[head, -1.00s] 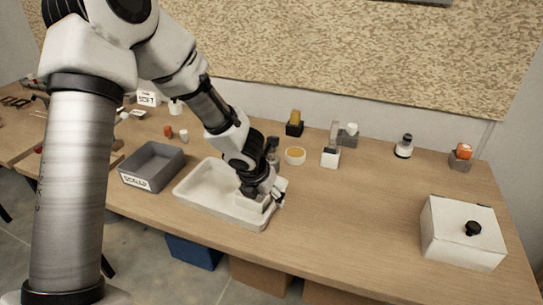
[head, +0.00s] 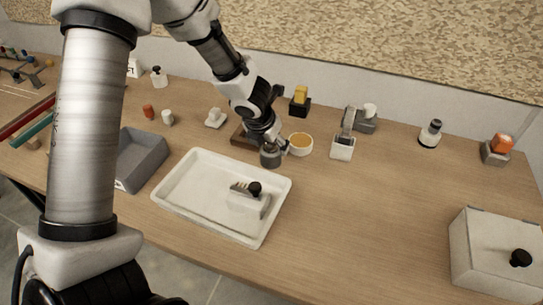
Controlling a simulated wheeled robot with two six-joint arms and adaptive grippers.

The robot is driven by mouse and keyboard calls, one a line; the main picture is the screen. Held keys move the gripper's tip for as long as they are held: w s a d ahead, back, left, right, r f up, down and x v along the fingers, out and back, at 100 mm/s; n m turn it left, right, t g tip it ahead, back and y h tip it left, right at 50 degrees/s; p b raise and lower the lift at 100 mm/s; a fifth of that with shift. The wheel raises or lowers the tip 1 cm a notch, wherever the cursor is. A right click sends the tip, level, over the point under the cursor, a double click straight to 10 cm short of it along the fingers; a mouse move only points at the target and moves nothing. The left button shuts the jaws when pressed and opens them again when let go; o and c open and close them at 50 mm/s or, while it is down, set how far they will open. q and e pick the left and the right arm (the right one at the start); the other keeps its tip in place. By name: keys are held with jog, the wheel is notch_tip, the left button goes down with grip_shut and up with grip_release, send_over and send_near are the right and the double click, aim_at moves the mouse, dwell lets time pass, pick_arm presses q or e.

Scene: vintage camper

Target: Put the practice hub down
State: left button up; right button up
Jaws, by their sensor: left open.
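A pale block with a grey toothed plate and a black knob (head: 246,205), which I take to be the practice hub, sits inside the white tray (head: 190,209), toward its right side. My left gripper (head: 272,143) is beyond the tray's back edge, apart from the block. It is open, just above or at a small grey cylinder (head: 270,158); I cannot tell whether they touch. The fingertips are small and partly hidden. My right gripper is not in view.
A grey bin (head: 142,160) stands left of the tray. Several small items line the back. A white lidded box (head: 490,252) stands at the right. The table between tray and box is clear.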

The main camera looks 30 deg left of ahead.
pick_arm(q)
jog(key=x, duration=0.1)
jog(key=b+x, duration=0.1)
jog(key=x, duration=0.1)
jog(key=a+x, duration=0.1)
jog(key=x, duration=0.1)
jog(key=shift+w+f, duration=0.1)
jog(key=shift+w, duration=0.1)
jog(key=shift+s+d+r, duration=0.2)
jog(key=shift+d+r, duration=0.05)
jog(key=shift+r, duration=0.05)
jog(key=c, duration=1.2)
jog(key=shift+r, duration=0.1)
